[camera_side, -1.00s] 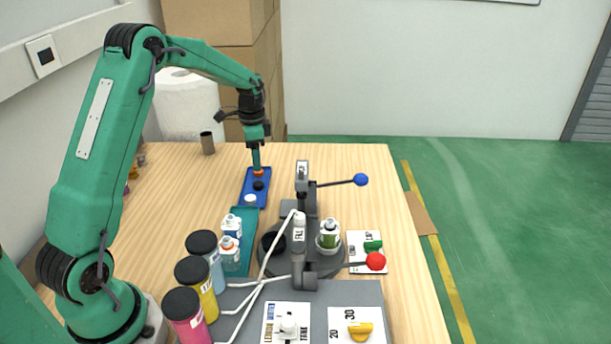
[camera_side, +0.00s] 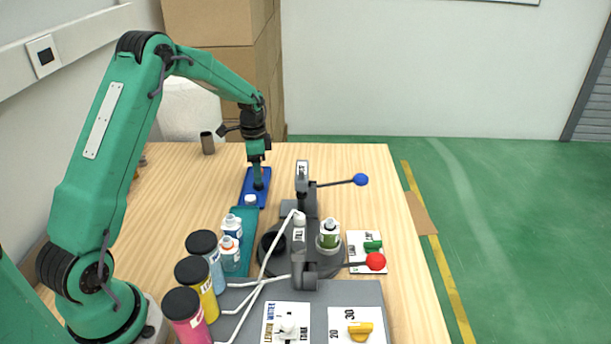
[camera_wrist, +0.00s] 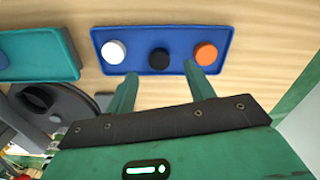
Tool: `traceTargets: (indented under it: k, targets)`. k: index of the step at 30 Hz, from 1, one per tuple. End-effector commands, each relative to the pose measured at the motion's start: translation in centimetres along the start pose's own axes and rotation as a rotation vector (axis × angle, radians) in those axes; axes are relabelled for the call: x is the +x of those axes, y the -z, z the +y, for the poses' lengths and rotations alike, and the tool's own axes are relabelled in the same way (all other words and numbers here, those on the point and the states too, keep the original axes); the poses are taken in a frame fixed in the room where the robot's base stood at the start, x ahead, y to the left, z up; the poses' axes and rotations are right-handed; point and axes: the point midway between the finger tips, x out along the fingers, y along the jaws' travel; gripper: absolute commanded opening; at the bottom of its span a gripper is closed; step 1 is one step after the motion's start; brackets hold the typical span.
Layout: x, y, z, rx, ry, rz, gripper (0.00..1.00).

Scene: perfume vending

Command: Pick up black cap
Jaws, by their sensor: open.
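The black cap (camera_wrist: 159,58) lies on the blue tray (camera_wrist: 140,35), between a white cap (camera_wrist: 114,52) and an orange cap (camera_wrist: 206,54) in the wrist view. My gripper (camera_wrist: 158,78) is open and empty, its two fingertips pointing at the black cap, one to each side of it. In the side view my gripper (camera_side: 258,185) is over the blue tray (camera_side: 248,201) and hides the black and orange caps. The white cap (camera_side: 250,199) shows at the tray's near end.
A teal tray (camera_side: 240,262) with small bottles (camera_side: 231,229) stands nearer the camera. The dark round turntable (camera_side: 340,262) holds a green bottle (camera_side: 328,235), beside a lever with a blue knob (camera_side: 360,180). A brown cup (camera_side: 207,143) stands behind. Wood is clear left of the tray.

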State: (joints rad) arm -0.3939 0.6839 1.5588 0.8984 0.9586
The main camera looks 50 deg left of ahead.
Motion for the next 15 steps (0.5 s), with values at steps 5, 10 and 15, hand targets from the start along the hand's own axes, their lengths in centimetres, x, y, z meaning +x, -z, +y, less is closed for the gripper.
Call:
traceTargets:
  k: [5, 10, 15]
  targets:
    - [2.2, -0.1, 0.1, 0.0, -0.003, -0.002, 0.53]
    - [3.5, 0.0, 0.1, 0.0, -0.001, -0.001, 0.53]
    - [3.8, 0.0, 0.1, 0.0, 0.0, 0.0, 0.53]
